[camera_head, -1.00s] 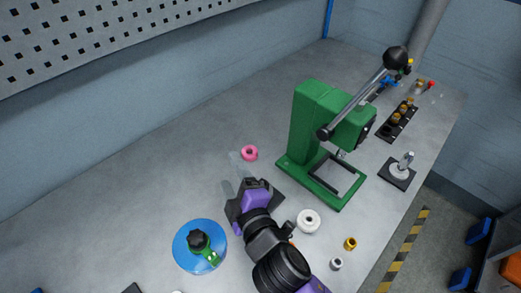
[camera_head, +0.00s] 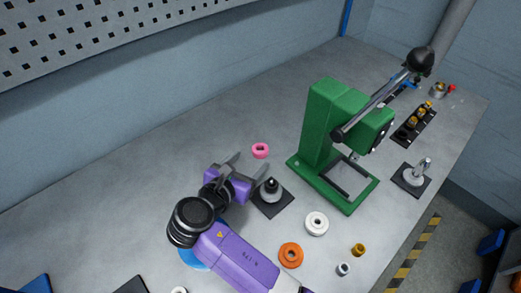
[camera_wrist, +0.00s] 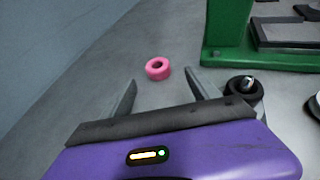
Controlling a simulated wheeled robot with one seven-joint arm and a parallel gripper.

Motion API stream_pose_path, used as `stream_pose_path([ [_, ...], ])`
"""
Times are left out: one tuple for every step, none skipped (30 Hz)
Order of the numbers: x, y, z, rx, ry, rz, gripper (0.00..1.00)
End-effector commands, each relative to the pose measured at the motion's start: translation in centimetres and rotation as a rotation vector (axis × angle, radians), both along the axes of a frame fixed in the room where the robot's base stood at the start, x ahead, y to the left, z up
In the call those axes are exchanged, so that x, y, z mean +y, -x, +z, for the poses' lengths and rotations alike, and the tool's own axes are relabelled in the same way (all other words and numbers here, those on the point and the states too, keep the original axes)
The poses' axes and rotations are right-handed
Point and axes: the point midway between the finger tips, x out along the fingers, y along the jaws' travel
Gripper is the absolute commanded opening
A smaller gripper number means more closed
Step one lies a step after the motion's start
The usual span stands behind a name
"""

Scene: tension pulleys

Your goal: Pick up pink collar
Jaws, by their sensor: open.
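The pink collar (camera_head: 260,151) is a small ring lying flat on the grey bench, left of the green press. It also shows in the wrist view (camera_wrist: 158,68), ahead of the fingers and a little above the gap between their tips. My gripper (camera_head: 248,163) is purple with grey fingers. It is open and empty, just short of the collar and apart from it. The two fingers (camera_wrist: 160,86) spread on either side of the line to the collar.
The green press (camera_head: 335,130) stands to the right. A black square base with a dark-topped post (camera_head: 271,189) sits close beside my right finger. A white ring (camera_head: 316,223), an orange ring (camera_head: 291,254) and small brass and silver bushings lie nearer. The bench left of the collar is clear.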

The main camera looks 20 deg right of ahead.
Motion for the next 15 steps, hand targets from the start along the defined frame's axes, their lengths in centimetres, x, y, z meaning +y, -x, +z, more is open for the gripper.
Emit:
stream_pose_path([
  [-0.3,-0.1,-0.1,0.006,0.006,-0.003,0.7],
  [-0.5,-0.3,-0.2,0.008,0.008,-0.003,0.7],
  [-0.8,-0.5,-0.4,0.009,0.007,-0.004,0.7],
  [-1.0,-0.7,-0.5,0.009,0.007,-0.004,0.7],
  [-1.2,-0.9,-0.6,0.008,0.007,-0.003,0.7],
  [-1.5,-1.2,-0.8,0.008,0.007,-0.003,0.7],
  [-1.7,-1.4,-0.9,0.007,0.006,-0.002,0.7],
  [-1.8,-1.5,-1.0,0.007,0.006,-0.002,0.7],
  [-2.1,-1.8,-1.1,0.007,0.006,-0.002,0.7],
  [-2.3,-2.0,-1.2,0.007,0.006,-0.003,0.7],
  [-2.5,-2.3,-1.3,0.006,0.005,-0.003,0.7],
  [-2.9,-2.7,-1.5,0.006,0.005,-0.004,0.7],
  [-3.1,-3.1,-1.7,0.006,0.005,-0.004,0.7],
  [-3.4,-3.4,-1.9,0.007,0.006,-0.004,0.7],
  [-3.7,-3.8,-2.1,0.007,0.006,-0.003,0.7],
])
